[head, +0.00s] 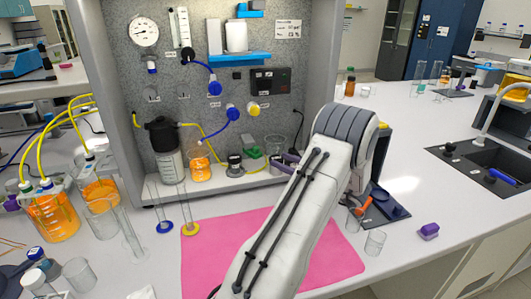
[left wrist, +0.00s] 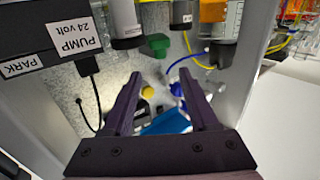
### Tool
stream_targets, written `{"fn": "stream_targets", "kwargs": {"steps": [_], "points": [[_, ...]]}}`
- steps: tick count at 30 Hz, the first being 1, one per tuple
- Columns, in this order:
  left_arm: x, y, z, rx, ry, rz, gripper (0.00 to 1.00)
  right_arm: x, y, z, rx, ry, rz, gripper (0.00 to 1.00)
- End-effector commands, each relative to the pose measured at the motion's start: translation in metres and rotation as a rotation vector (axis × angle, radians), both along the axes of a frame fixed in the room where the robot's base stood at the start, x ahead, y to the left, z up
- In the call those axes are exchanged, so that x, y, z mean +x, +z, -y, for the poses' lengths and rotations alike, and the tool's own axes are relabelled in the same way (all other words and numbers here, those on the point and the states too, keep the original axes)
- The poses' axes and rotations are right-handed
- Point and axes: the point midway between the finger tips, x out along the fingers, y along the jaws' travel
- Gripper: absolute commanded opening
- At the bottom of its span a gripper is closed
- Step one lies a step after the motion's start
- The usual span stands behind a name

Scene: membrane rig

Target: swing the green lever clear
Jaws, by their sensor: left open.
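The green lever (head: 252,153) sits low at the back of the rig's bay, just left of my left gripper in the head view. In the left wrist view the green lever (left wrist: 157,44) shows beyond the fingertips, roughly centred between them, with a gap. My left gripper (head: 284,161) reaches into the bay with dark purple fingers. In the left wrist view the left gripper (left wrist: 160,73) is open, with nothing between its fingers. The head view shows the lever small, so its exact angle is hard to tell. My right gripper is not in view.
An orange-filled beaker (head: 200,165) and a dark-capped vessel (head: 165,150) stand to the left. In the left wrist view a box labelled PUMP (left wrist: 75,38) is at upper left. A pink mat (head: 215,250) lies in front.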

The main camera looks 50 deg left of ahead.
Motion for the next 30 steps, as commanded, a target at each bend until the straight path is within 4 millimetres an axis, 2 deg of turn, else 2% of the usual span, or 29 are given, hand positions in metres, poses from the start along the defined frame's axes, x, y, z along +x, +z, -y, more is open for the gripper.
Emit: {"fn": "stream_targets", "kwargs": {"steps": [6,12,18,26,27,29,30], "points": [[-0.007,0.0,-0.043,0.0,0.004,0.001,0.6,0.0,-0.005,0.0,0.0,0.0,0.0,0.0],[-0.01,0.0,-0.074,-0.001,-0.001,0.002,0.6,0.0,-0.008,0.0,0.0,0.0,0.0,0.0],[-0.01,0.0,-0.088,-0.001,-0.005,0.001,0.6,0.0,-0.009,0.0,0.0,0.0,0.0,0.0],[-0.009,0.0,-0.089,-0.002,-0.008,0.001,0.6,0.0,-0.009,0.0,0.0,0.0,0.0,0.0],[-0.009,0.0,-0.089,-0.002,-0.008,0.001,0.56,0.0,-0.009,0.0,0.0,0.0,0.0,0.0],[-0.009,0.0,-0.089,-0.002,-0.008,0.001,0.33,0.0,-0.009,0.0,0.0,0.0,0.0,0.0],[-0.009,0.0,-0.089,-0.002,-0.008,0.001,0.18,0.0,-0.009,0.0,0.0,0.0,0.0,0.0]]}}
